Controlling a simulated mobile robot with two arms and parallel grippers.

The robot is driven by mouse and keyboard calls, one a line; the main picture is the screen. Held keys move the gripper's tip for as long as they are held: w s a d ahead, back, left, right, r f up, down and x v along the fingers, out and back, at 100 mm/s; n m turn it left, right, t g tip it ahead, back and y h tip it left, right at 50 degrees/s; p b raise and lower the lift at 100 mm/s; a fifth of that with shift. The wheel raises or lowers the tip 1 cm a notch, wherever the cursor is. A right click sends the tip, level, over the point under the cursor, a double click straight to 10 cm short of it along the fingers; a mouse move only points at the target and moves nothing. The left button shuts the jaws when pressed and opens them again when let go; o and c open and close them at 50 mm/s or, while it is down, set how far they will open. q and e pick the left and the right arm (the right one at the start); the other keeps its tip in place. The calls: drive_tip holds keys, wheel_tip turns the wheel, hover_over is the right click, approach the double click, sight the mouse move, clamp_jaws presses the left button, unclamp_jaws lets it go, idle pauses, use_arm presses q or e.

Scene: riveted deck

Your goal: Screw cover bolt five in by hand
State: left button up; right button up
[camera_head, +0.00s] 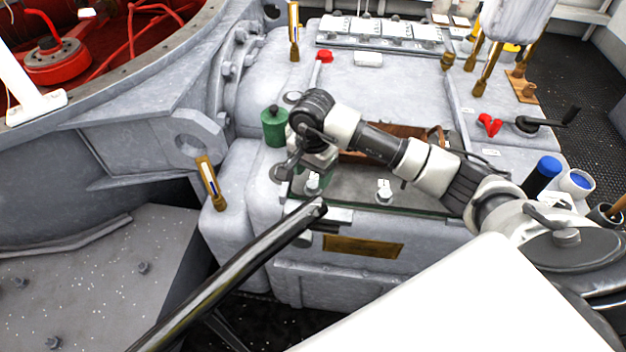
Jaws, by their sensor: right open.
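A grey cover plate (350,187) with a green edge lies on the grey machine housing. A pale bolt (383,190) stands on its front part, right of my right gripper. Another bolt (312,184) is at the cover's front left corner, just below my right gripper. My right gripper (305,172) points down over this corner, with its jaws open. I cannot tell whether the jaws touch the bolt. My right arm crosses above the cover and hides part of it. The bolts carry no readable numbers. My left gripper is not in view.
A black bar (240,272) rises from the lower left to just in front of the cover. A green canister (275,127) stands behind the gripper. Blue-topped cylinders (541,177) stand at right. A brass plate (362,246) is on the housing's front face.

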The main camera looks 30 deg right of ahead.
sight(313, 184)
drive_tip(key=shift+f, duration=1.7)
drive_tip(key=c, duration=0.9)
